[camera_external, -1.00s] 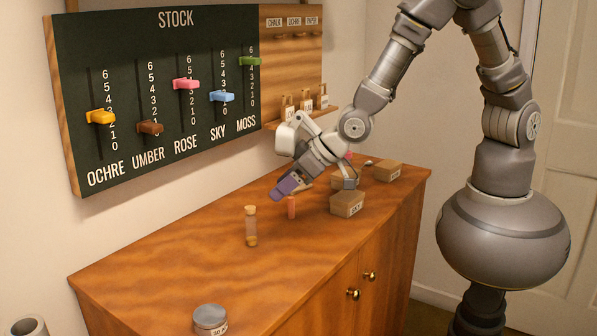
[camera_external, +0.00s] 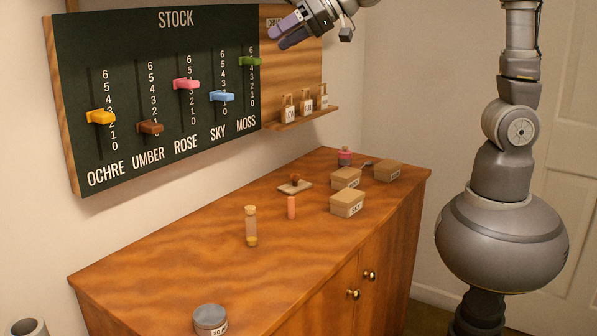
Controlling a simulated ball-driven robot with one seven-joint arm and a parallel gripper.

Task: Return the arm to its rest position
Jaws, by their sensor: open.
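My gripper (camera_external: 288,33) is at the top of the view, in front of the upper right of the stock board. Its two purple fingers are apart with nothing between them. It is high above the cabinet and touches nothing that I can see. Part of my arm is out of the picture at the top. My round grey base stands to the right of the cabinet.
The wooden cabinet (camera_external: 190,262) bears a corked vial (camera_external: 251,226), a salmon stick (camera_external: 291,207), a grey-lidded jar (camera_external: 210,319), several cardboard boxes (camera_external: 347,203), a pink-and-dark bottle (camera_external: 345,157) and a small slab with a brown knob (camera_external: 295,186). The stock board (camera_external: 130,60) has coloured sliders.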

